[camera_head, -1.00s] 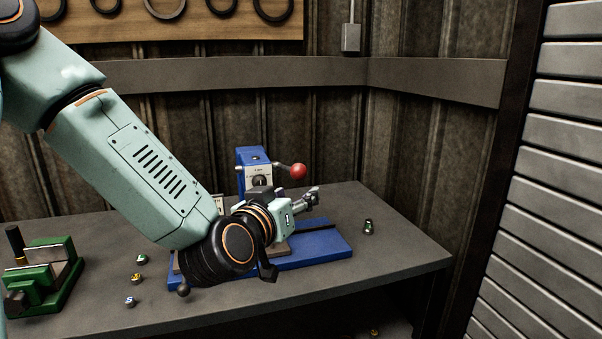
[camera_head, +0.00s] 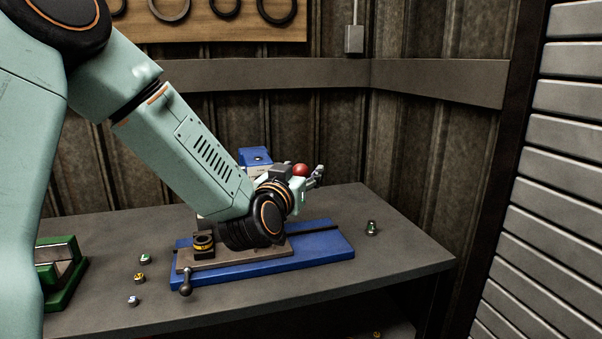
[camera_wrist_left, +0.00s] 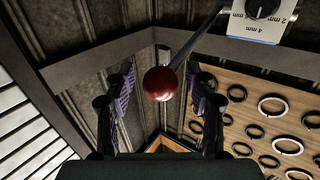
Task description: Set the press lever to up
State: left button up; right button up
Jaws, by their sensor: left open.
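The blue press (camera_head: 256,156) stands on the bench behind my left arm, which hides most of its body. Its lever ends in a red ball knob (camera_head: 301,170), right beside my left gripper (camera_head: 318,176). In the left wrist view the red knob (camera_wrist_left: 160,83) lies between the two open fingers, and the lever's grey rod (camera_wrist_left: 196,42) runs up to the right from it. I cannot tell whether a finger touches the knob. The press's dial plate (camera_wrist_left: 255,18) shows at the top right. My right gripper is not in view.
A blue base (camera_head: 310,245) with a small clamp handle (camera_head: 186,284) lies on the bench. A green vise (camera_head: 62,272) stands at the left. Several small parts lie on the bench, one at the right (camera_head: 372,228). A corrugated wall is close behind.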

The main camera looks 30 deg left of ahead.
pick_arm(q)
jog(key=shift+s+r, duration=0.15)
jog(key=shift+s, duration=0.05)
jog(key=shift+c, duration=0.4)
jog(key=shift+w, duration=0.1)
jog(key=c, duration=0.3)
jog(key=shift+a, duration=0.1)
jog(key=c, duration=0.3)
grip_shut()
